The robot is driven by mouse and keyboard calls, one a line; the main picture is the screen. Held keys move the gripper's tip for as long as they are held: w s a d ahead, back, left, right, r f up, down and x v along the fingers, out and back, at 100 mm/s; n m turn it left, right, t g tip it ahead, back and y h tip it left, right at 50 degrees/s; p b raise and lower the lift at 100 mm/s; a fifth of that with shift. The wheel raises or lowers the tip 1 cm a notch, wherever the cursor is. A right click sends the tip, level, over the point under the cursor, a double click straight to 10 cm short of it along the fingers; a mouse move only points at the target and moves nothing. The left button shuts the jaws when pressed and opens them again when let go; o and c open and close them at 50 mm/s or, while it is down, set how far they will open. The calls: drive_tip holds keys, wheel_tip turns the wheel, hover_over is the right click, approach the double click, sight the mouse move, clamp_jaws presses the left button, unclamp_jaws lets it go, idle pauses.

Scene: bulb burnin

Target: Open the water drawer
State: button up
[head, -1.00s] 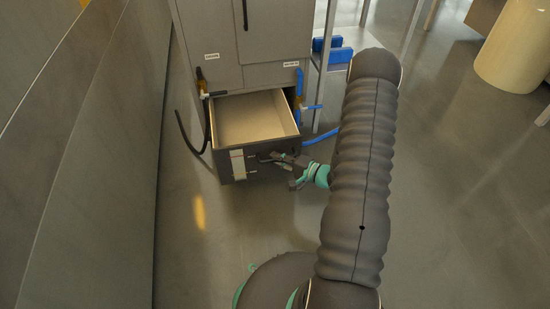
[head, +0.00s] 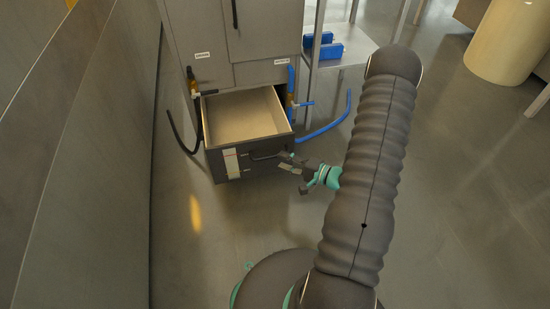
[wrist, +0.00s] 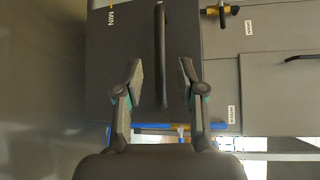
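The drawer (head: 243,113) at the bottom of the grey cabinet stands pulled out, and its empty pale inside shows in the head view. Its dark front has a dark bar handle (head: 264,157) and a white label strip (head: 232,163). In the wrist view the handle (wrist: 161,55) runs upright, in line with the gap between my fingers. My gripper (head: 287,163) is at the right end of the drawer front, close to the handle. Its two fingers (wrist: 161,84) are spread apart, with nothing gripped. I cannot tell the exact gap between fingers and handle.
The grey cabinet (head: 265,35) has a black-handled valve (head: 198,92) on the left and a blue valve (head: 298,103) with a blue hose (head: 330,130) on the right. A shelf with blue items (head: 325,52) stands beside it. A wall is at left; floor at right is open.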

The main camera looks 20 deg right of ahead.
drive_tip(key=f+v, duration=0.1)
drive_tip(key=v, duration=0.5)
drive_tip(key=shift+r, duration=0.5)
drive_tip(key=shift+s, duration=0.15)
drive_tip(key=s+a+f+m+g+y, duration=0.1)
drive_tip(key=s+a+m+g+y, duration=0.15)
drive_tip(key=s+a+g, duration=0.3)
drive_tip(key=s+a+r+n+g+h+p, duration=0.2)
drive_tip(key=s+r+n+g, duration=0.2)
drive_tip(key=s+r+g, duration=0.35)
drive_tip(key=s+a+r+n+t+h+p, duration=0.1)
drive_tip(key=a+r+n+t+h, duration=0.1)
drive_tip(key=r, duration=0.9)
drive_tip(key=s+a+r+n+t+h+p, duration=0.1)
drive_tip(key=r+n+h, duration=0.4)
drive_tip(key=r, duration=0.5)
drive_tip(key=s+a+r+n+t+h+p, duration=0.2)
drive_tip(key=a+r+n+t+h+p, duration=0.1)
drive_tip(key=r, duration=0.8)
drive_tip(key=shift+a+r+h, duration=0.35)
drive_tip(key=shift+a+r, duration=0.05)
drive_tip(key=shift+a, duration=0.05)
